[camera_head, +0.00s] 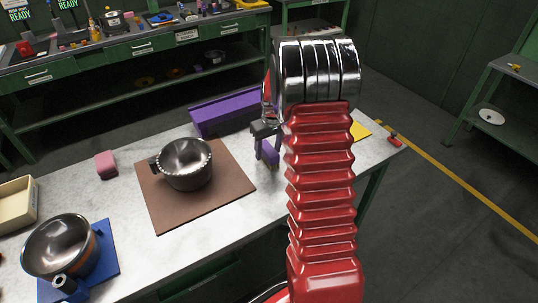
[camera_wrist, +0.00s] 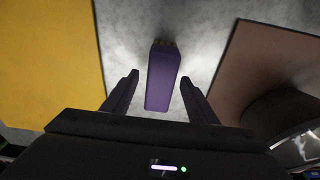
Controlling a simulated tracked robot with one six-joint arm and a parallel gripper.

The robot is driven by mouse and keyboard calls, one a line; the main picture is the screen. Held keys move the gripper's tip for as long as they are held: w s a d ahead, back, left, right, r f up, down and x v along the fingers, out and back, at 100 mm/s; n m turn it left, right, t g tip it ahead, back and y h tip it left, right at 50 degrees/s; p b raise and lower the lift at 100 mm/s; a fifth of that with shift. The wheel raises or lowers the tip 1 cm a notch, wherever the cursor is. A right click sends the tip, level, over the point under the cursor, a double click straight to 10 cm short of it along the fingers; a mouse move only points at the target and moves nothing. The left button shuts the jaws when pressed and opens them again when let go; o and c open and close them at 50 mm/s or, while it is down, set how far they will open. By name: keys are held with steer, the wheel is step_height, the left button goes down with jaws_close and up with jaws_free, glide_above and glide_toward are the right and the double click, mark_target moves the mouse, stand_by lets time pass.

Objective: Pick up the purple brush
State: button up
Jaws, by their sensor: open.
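The purple brush (camera_wrist: 162,80) lies on the grey worktop in the wrist view, with short bristles showing at its far end. My gripper (camera_wrist: 159,77) is open, with one dark finger on each side of the brush and gaps between the fingers and it. In the head view my gripper (camera_head: 265,141) points down over the worktop, just right of the brown mat. Part of the brush (camera_head: 269,154) shows below the fingers there. My arm hides the area to its right. I cannot tell the fingertips' exact height above the worktop.
A metal pot (camera_head: 187,164) stands on the brown mat (camera_head: 157,205), left of my gripper. A purple bin (camera_head: 222,114) is behind. A yellow mat (camera_wrist: 45,60) lies left in the wrist view. A pink sponge (camera_head: 106,164) and another pot (camera_head: 61,247) are farther left.

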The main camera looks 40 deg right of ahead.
steer(key=shift+f, duration=0.25)
stand_by(0.4)
steer(key=shift+c, duration=0.4)
steer(key=c, duration=1.1)
